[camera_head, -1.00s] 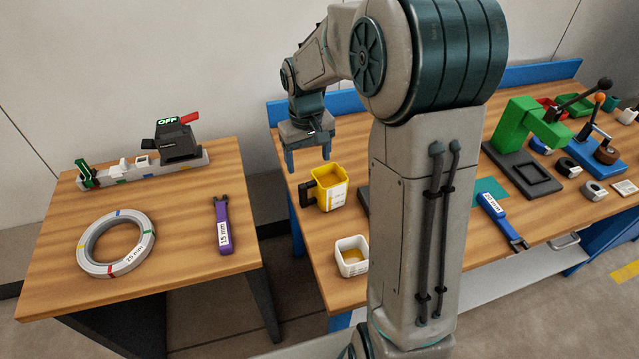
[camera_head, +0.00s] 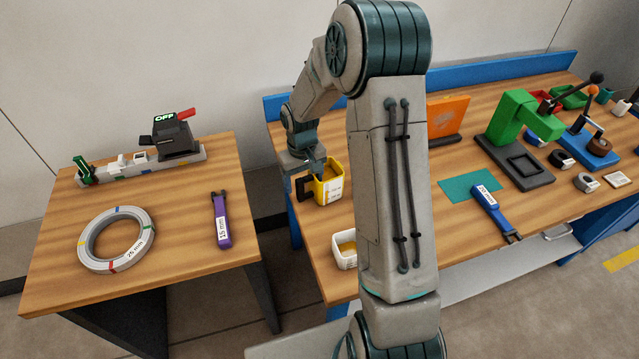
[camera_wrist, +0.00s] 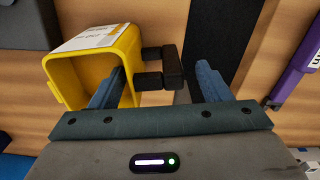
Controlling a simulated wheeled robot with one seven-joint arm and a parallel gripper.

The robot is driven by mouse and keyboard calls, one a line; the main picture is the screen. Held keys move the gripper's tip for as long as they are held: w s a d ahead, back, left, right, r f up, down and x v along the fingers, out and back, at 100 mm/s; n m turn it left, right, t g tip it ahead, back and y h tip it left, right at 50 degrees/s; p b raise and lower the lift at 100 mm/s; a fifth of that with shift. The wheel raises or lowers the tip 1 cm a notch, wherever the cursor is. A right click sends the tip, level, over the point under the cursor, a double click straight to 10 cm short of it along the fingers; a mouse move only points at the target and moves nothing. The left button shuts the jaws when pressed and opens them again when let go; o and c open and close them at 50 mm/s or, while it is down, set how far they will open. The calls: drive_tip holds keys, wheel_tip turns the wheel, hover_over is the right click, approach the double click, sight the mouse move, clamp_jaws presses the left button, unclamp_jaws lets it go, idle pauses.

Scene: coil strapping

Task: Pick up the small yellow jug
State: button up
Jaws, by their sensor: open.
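The small yellow jug (camera_head: 329,183) stands upright on the right-hand wooden bench, with its black handle (camera_head: 304,188) on the left. In the wrist view the yellow jug (camera_wrist: 96,70) shows its open top and a white label, and the black handle (camera_wrist: 172,68) sticks out to the right. My gripper (camera_wrist: 160,85) is open over the jug's handle side. One finger overlaps the jug's opening and the other is on the far side of the handle. The handle lies between the fingers in this view; I cannot tell whether they touch it. In the head view my gripper (camera_head: 308,168) is at the jug.
A white container (camera_head: 345,250) stands close in front of the jug, partly behind my arm. The left table holds a ring coil (camera_head: 117,238), a purple tool (camera_head: 221,220) and a black device (camera_head: 173,139). A floor gap separates the tables.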

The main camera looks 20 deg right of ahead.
drive_tip(key=shift+w+d+f+p, duration=0.1)
drive_tip(key=shift+f+p, duration=0.55)
drive_tip(key=shift+f, duration=1.55)
drive_tip(key=c, duration=1.2)
drive_tip(key=shift+r, duration=0.15)
drive_tip(key=shift+c, duration=0.2)
drive_tip(key=shift+r+b, duration=0.75)
drive_tip(key=shift+r, duration=1.15)
drive_tip(key=d+r+b, duration=0.1)
drive_tip(key=d+r, duration=0.2)
drive_tip(key=d, duration=0.2)
drive_tip(key=w+d+r+b, duration=0.1)
drive_tip(key=d+r, duration=0.3)
drive_tip(key=d, duration=0.2)
drive_tip(key=shift+d, duration=0.2)
drive_tip(key=shift+w+d+b, duration=0.1)
drive_tip(key=shift+b, duration=0.2)
